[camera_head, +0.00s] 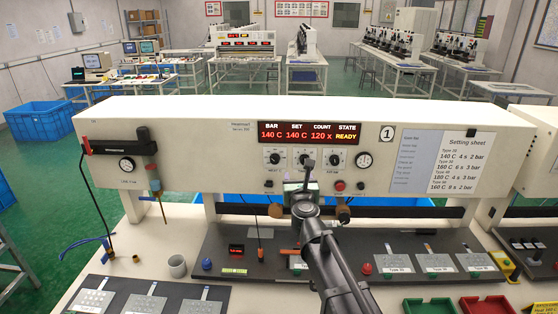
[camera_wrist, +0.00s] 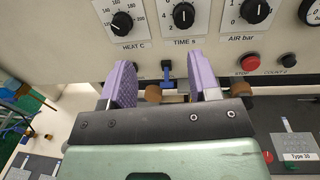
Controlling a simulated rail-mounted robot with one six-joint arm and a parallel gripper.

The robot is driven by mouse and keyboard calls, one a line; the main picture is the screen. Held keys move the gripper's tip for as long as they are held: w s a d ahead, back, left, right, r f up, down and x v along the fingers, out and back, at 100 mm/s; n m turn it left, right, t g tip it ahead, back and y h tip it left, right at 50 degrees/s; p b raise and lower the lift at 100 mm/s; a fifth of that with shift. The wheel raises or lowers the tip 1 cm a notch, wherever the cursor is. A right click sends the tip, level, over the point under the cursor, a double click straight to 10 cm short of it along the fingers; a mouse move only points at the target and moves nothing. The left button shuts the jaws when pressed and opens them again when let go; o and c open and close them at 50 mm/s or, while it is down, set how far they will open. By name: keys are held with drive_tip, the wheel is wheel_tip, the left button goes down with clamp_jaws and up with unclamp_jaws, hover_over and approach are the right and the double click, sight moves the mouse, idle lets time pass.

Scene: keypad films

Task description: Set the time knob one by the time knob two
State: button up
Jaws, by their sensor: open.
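The time knob, a black dial marked TIME s (camera_wrist: 183,15), sits on the white front panel at the top of the wrist view. Its white pointer line points roughly upward, but the exact value is hard to read. My gripper (camera_wrist: 163,72) is open and empty, its two purple fingers below the time knob and apart from it. A second white machine (camera_head: 538,125) stands at the right edge. I cannot make out a time knob on it.
The heat knob (camera_wrist: 122,22) and air knob (camera_wrist: 254,11) flank the time knob. A red stop button (camera_wrist: 249,62) and a blue bracket (camera_wrist: 167,72) lie below. The red display (camera_head: 309,132) is above the knobs; the setting sheet (camera_head: 460,160) is to the right.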

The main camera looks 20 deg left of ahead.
drive_tip(key=w+a+m+h, duration=0.1)
drive_tip(key=w+a+m, duration=0.1)
drive_tip(key=w, duration=0.9)
drive_tip(key=shift+m+t, duration=0.4)
drive_tip(key=shift+m, duration=0.1)
drive_tip(key=shift+s, duration=0.1)
drive_tip(key=c, duration=0.9)
drive_tip(key=shift+n, duration=0.4)
drive_tip(key=n, duration=1.6)
drive_tip(key=shift+s+a+f+n, duration=0.1)
drive_tip(key=shift+f+n, duration=0.1)
drive_tip(key=shift+n, duration=0.2)
